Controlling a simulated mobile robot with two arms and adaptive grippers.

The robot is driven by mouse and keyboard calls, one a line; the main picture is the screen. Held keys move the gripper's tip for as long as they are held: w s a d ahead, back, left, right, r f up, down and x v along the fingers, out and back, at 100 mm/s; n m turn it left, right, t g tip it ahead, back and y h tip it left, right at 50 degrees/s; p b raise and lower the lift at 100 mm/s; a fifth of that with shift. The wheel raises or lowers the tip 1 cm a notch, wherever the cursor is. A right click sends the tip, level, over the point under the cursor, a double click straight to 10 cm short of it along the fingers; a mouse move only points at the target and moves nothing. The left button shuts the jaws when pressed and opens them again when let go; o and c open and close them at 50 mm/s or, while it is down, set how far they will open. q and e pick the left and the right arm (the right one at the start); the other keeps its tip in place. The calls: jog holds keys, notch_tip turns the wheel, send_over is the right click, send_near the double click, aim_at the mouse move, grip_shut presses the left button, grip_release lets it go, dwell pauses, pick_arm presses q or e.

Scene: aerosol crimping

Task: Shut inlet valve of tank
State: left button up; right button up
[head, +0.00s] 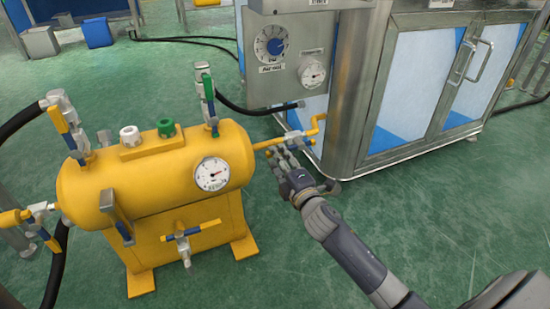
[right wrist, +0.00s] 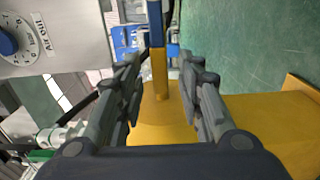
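The yellow tank (head: 150,185) stands on the floor at the left of the head view, with a round gauge (head: 211,174) on its front. From its right end runs a yellow pipe with a blue-and-yellow valve (head: 292,137). My right gripper (head: 284,157) is just below and in front of that valve. In the right wrist view my right gripper (right wrist: 162,68) has its fingers apart, with a blue-and-yellow bar (right wrist: 159,70) between and beyond them. I cannot tell whether they touch it. No label shows which valve is the inlet. My left gripper is out of view.
Other valves sit on the tank's top (head: 208,95), front (head: 183,238) and left end (head: 40,222). A steel cabinet (head: 350,90) with a dial panel (head: 285,60) stands close behind the right-hand pipe. Black hoses run to the tank.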

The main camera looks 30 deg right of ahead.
jog(key=shift+w+d+b, duration=0.15)
jog(key=shift+w+b, duration=0.4)
jog(key=shift+w, duration=1.1)
grip_shut()
